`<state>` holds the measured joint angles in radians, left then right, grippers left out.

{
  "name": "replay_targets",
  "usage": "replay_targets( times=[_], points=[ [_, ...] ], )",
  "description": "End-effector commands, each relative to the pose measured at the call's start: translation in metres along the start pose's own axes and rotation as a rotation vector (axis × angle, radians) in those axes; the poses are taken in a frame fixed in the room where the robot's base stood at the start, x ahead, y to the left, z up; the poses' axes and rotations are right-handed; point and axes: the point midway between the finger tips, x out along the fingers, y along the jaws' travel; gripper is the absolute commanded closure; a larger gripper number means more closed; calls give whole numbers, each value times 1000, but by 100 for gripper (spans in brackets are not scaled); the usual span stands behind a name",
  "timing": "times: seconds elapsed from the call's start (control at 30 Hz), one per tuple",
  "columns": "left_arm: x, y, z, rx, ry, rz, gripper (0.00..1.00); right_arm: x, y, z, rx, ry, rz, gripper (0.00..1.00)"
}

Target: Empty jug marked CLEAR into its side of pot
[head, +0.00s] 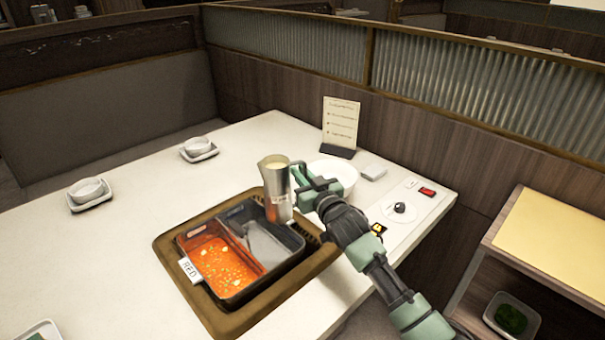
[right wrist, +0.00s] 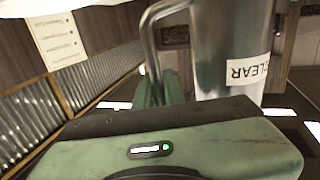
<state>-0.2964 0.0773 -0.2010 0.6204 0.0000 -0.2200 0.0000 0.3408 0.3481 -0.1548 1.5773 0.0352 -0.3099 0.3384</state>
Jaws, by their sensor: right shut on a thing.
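My right gripper (head: 303,192) is shut on the handle of a silver metal jug (head: 277,198) and holds it upright over the far right corner of the pot. Pale liquid shows at the jug's mouth. In the right wrist view the jug (right wrist: 225,45) bears a CLEAR label (right wrist: 248,71). The divided pot (head: 238,298) sits in a brown surround (head: 168,258) in the table. Its left side holds red broth (head: 220,263) and has a RED tag (head: 190,269). Its right side (head: 262,247) looks grey, with no broth that I can make out. My left gripper is out of view.
A white bowl (head: 345,172) stands just behind my right gripper. A menu stand (head: 340,125) is at the table's back edge. A knob panel (head: 402,209) lies to the right. Small bowls on saucers stand at the left.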

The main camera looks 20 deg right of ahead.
Motion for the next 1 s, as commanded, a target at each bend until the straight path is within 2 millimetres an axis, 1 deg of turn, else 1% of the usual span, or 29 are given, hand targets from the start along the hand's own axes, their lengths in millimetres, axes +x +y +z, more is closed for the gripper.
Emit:
replay_targets(
  times=[0.03,0.17,0.47,0.53,0.6,0.8,1.0],
  points=[
    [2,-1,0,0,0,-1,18,6,6,-6,4,9,5,100],
    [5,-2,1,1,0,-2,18,11,14,-6,-6,6,12,100],
    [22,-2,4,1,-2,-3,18,9,22,17,-141,-22,13,100],
    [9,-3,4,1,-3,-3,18,8,24,11,-198,-34,13,100],
    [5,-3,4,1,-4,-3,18,8,26,12,-247,-44,13,100],
    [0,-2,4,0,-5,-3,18,8,29,17,-329,-61,13,100],
    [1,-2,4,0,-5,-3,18,7,29,19,-338,-63,13,100]
  ],
)
